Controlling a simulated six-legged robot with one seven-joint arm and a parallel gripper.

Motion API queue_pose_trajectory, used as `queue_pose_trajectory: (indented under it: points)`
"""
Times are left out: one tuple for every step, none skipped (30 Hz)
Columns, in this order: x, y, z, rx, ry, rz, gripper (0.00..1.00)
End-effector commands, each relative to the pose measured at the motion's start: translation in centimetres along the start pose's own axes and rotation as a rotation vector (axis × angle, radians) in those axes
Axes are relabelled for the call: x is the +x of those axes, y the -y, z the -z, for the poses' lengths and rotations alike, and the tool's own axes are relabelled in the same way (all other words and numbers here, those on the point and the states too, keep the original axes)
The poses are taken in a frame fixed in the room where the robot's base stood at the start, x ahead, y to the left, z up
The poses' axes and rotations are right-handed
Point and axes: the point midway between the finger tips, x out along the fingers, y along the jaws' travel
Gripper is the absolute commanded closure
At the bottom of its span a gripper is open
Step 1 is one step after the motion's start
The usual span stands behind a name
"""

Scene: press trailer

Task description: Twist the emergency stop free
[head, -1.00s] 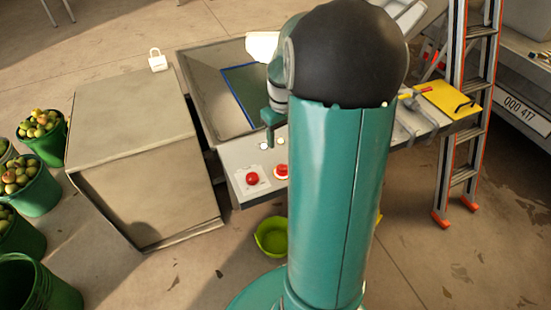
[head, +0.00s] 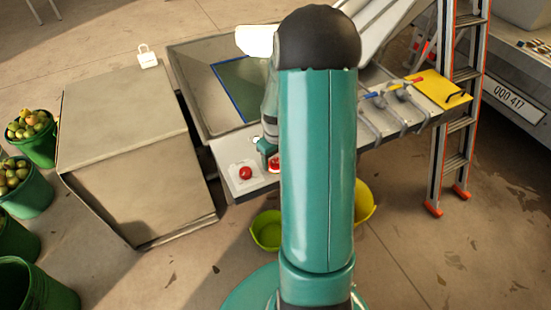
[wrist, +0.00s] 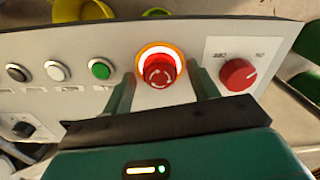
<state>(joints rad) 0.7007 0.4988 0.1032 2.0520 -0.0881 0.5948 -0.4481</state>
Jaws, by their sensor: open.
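The emergency stop (wrist: 159,71) is a red mushroom button with arrow marks and a bright orange-white ring, on a pale control panel (wrist: 190,38). In the head view it (head: 274,165) shows only in part beside my gripper (head: 267,149). In the wrist view my gripper (wrist: 164,76) is open, with one dark green finger on each side of the button. Gaps show between the fingers and the button. How deep the fingertips reach around it is unclear.
A red rotary knob (wrist: 238,75) is close to the right finger in the wrist view. A green button (wrist: 100,69) and two other buttons are at left. In the head view a grey box (head: 125,150) stands left of the panel and a ladder (head: 462,110) at right.

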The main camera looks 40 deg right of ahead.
Motion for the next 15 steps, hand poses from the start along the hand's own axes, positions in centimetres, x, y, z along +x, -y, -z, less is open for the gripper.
queue_pose_trajectory:
  points:
    - [0.10,0.00,0.00,0.000,0.000,0.000,0.41]
    - [0.11,0.00,0.00,0.000,0.000,0.000,0.41]
    - [0.11,0.00,0.00,0.000,0.000,0.000,0.41]
    - [0.10,0.00,0.00,0.000,0.000,0.000,0.41]
    - [0.09,0.00,0.00,0.000,0.000,0.000,0.41]
    - [0.08,0.00,0.00,0.000,0.000,0.000,0.41]
    - [0.08,0.00,0.00,0.000,0.000,0.000,0.41]
    - [0.08,0.00,0.00,0.000,0.000,0.000,0.47]
    - [0.07,0.00,0.00,0.000,0.000,0.000,0.54]
    - [0.07,0.00,0.00,0.000,0.000,0.000,0.60]
    - [0.06,0.00,0.00,0.000,0.000,0.000,0.66]
    - [0.06,0.00,0.00,0.000,0.000,0.000,0.74]
    - [0.06,0.00,0.00,0.000,0.000,0.000,0.80]
    - [0.05,0.00,0.00,0.000,0.000,0.000,0.85]
    - [0.05,0.00,0.00,0.000,0.000,0.000,0.85]
